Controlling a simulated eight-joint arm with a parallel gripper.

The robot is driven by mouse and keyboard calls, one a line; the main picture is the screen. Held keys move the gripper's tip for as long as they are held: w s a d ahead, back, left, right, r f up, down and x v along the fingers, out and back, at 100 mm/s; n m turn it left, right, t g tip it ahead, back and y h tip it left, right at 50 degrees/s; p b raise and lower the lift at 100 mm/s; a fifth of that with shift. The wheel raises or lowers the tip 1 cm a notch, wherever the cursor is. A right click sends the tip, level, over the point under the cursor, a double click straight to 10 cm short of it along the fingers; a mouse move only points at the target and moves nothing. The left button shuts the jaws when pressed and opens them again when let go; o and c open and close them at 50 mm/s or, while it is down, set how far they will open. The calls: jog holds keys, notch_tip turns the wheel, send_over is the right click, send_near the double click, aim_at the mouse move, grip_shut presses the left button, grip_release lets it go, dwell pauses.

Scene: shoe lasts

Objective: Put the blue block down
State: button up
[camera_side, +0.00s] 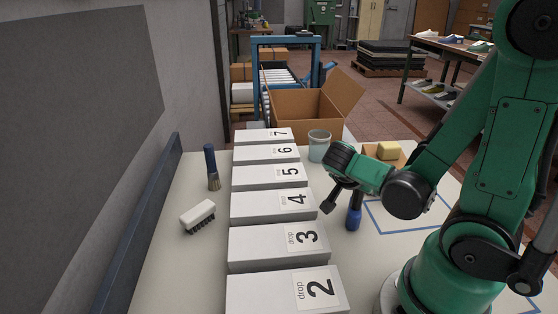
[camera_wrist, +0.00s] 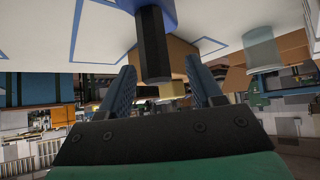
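A blue piece with a dark upper part (camera_side: 354,217) stands upright on the table just right of the drop row. It is the only blue block-like thing I see. In the wrist view its dark faceted shaft (camera_wrist: 153,45) reaches in from the top edge, with blue at its end. My gripper (camera_side: 335,190) is low over the table beside it, fingers pointing down and left. In the wrist view my two fingers (camera_wrist: 160,68) are spread, one on each side of the shaft, with gaps visible. Whether the shaft is fully between them is hard to tell.
White boxes marked drop (camera_side: 278,248), numbered 2 to 7, run in a row left of my arm. A clear cup (camera_side: 319,146), yellow block (camera_side: 388,150) and cardboard box (camera_side: 305,105) are behind.

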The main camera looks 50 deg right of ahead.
jog(key=v, duration=1.2)
jog(key=w+a+n+t+y, duration=0.2)
jog(key=w+n+t+y, duration=0.1)
jog(key=n, duration=0.6)
jog(key=w+a+f+n+t+y, duration=0.1)
jog(key=w+a+n+t+y, duration=0.2)
jog(key=n+y, duration=0.3)
jog(key=w+n+t, duration=0.1)
jog(key=n, duration=0.2)
jog(key=shift+w+a+f, duration=0.2)
jog(key=shift+w+a, duration=0.05)
